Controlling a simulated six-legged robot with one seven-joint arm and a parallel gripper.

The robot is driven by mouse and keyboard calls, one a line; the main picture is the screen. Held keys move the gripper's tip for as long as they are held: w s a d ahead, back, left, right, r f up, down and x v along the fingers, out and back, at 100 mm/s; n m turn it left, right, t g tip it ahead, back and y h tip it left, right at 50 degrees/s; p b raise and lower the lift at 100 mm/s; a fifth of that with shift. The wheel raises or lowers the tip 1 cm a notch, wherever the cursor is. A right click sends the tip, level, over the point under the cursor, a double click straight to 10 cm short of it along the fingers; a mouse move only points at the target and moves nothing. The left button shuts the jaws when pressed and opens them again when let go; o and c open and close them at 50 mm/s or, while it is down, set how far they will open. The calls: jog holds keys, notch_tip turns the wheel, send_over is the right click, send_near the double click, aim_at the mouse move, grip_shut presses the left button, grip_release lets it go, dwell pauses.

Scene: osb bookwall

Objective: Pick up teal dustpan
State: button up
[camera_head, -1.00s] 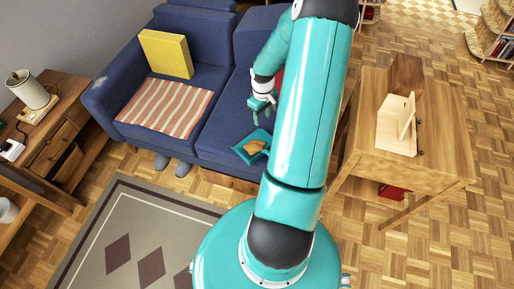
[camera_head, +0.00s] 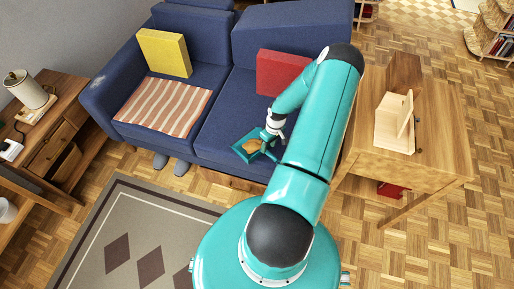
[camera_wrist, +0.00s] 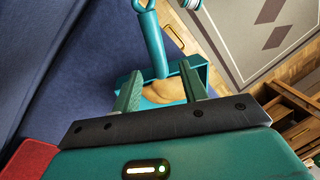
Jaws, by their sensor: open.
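The teal dustpan (camera_head: 242,151) lies on the front part of the blue sofa seat, with something tan or orange-brown (camera_head: 252,145) in it. My gripper (camera_head: 268,146) is low over the seat at the dustpan's right side. In the wrist view the dustpan (camera_wrist: 203,73) lies ahead of the open jaws (camera_wrist: 168,92), and its teal handle (camera_wrist: 153,42) points up the picture. The tan contents (camera_wrist: 163,91) show between the two fingers. The fingers hide part of the pan, and I cannot tell whether they touch it.
The blue sofa (camera_head: 222,117) holds a red cushion (camera_head: 281,73), a yellow cushion (camera_head: 164,53) and a striped cloth (camera_head: 163,106). A wooden table (camera_head: 440,125) with a light wooden object (camera_head: 393,122) stands right of my arm. A patterned rug (camera_head: 135,240) covers the floor in front.

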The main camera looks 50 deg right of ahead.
aim_at(267, 152)
jog(key=f, duration=0.3)
jog(key=a+f, duration=0.1)
jog(key=f, duration=0.1)
jog(key=shift+c, duration=0.4)
grip_shut()
